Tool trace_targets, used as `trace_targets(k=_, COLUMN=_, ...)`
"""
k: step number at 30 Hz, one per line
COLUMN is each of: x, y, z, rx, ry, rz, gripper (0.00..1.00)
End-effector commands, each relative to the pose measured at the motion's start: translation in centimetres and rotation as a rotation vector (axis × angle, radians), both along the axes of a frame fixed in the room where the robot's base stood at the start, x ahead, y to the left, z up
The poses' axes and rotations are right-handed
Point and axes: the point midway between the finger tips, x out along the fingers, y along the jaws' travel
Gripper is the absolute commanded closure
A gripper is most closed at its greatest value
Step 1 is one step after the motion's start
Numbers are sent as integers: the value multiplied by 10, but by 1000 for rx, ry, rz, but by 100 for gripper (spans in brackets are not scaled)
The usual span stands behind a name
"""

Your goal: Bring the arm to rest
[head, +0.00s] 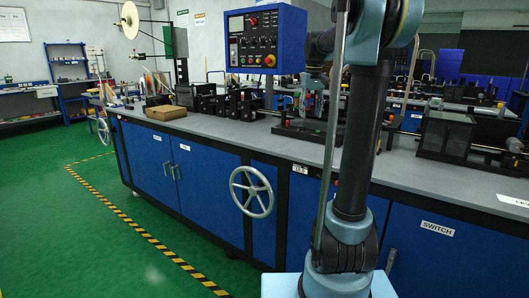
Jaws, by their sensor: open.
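My arm (362,140) stands upright in the right half of the head view, with a dark lower link and light blue joints. Its upper part runs out of the top of the picture. A dark part (320,43) shows just left of the upper joint, beside the control panel; I cannot tell whether it is part of my arm.
A long blue workbench (208,185) with a grey top runs behind my arm, carrying machinery and a cardboard box (166,112). A blue control panel (265,38) stands above it. A handwheel (251,191) juts from its front. Green floor (60,230) is clear at left.

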Motion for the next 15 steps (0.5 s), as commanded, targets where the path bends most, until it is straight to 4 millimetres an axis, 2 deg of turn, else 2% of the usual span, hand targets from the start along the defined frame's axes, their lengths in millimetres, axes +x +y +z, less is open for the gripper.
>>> trace_targets(k=1, x=-18, y=0, z=-5, rx=0, ry=-4, rz=-5, gripper=54)
trace_targets(k=8, x=-85, y=1, z=-30, rx=0, ry=-27, rz=-31, gripper=54)
trace_targets(k=15, x=-155, y=2, z=-67, rx=1, ry=-50, rz=-60, gripper=54)
